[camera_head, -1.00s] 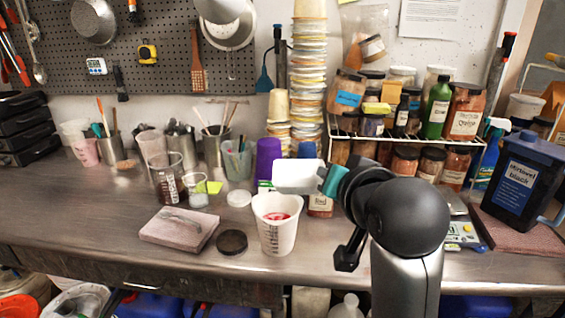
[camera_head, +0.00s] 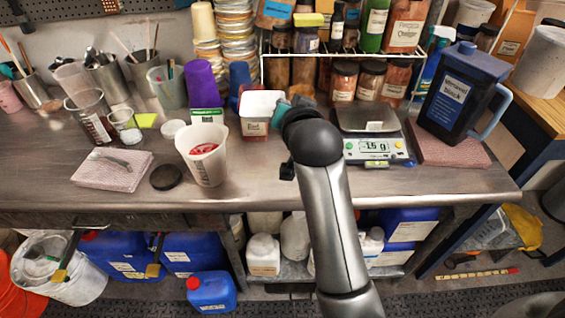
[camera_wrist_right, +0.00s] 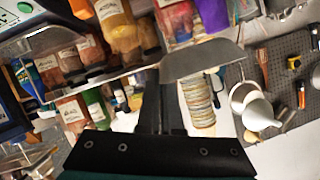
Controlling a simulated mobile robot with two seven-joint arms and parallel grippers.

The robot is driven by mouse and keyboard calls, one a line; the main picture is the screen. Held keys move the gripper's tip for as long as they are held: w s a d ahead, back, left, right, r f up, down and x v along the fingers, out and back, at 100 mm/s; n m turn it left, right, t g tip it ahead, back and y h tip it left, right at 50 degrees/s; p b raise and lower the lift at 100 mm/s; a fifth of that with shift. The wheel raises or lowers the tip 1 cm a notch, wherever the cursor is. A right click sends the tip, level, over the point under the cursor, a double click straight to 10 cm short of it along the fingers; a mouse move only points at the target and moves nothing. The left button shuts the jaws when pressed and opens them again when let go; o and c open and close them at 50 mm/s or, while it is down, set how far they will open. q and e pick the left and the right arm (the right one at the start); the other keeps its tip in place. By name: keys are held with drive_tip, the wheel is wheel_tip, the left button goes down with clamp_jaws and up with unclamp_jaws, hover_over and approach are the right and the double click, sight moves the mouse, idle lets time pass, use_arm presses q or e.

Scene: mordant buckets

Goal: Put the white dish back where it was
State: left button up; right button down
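My left gripper is not in view.
A white measuring cup with red contents (camera_head: 207,165) stands left of the dish. A dark lid (camera_head: 166,177) and a pink block (camera_head: 112,170) lie farther left. A dark blue jug (camera_head: 460,95) stands on a pink slab right of the scale. A jar rack (camera_head: 345,60) is behind.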

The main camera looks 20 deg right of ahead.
wheel_tip(320, 180, down, 16)
drive_tip(key=b, duration=0.4)
wheel_tip(320, 180, down, 4)
drive_tip(key=shift+b, duration=0.8)
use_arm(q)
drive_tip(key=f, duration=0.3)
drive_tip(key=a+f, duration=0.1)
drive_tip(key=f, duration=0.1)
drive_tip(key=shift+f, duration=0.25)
use_arm(e)
drive_tip(key=shift+f, duration=0.2)
drive_tip(key=shift+f, duration=0.1)
drive_tip(key=c, duration=1.5)
unclamp_jaws()
drive_tip(key=shift+f, duration=0.1)
drive_tip(key=shift+c, duration=0.2)
drive_tip(key=o, duration=0.5)
drive_tip(key=shift+c, duration=0.2)
drive_tip(key=shift+r, duration=0.2)
